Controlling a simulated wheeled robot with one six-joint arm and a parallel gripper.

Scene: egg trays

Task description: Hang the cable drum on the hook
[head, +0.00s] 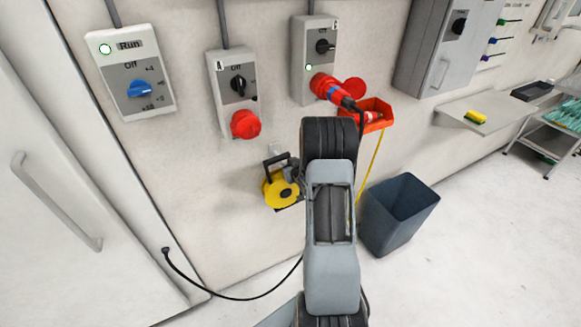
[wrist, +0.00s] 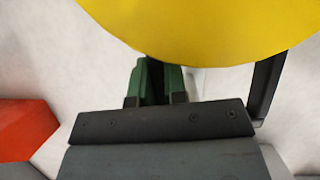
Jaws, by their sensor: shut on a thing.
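The cable drum (head: 282,189) is yellow with a dark hub and a black handle frame. In the head view it is close to the wall, below the switch box marked A. My gripper (head: 292,172) is beside the top of the drum, partly hidden by my arm. In the wrist view the drum's yellow disc (wrist: 205,28) fills the top, and my green-padded gripper (wrist: 157,82) runs in under its edge. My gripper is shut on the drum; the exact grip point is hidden. A black bar (wrist: 268,85) shows at the right.
Switch box A (head: 235,88) has a red socket (head: 245,125) below. Switch box B (head: 316,60) has a red plug (head: 328,88) in it. An orange-red bin (head: 374,115) is on the wall. A dark waste bin (head: 397,215) stands right. A black cable (head: 235,298) lies low left.

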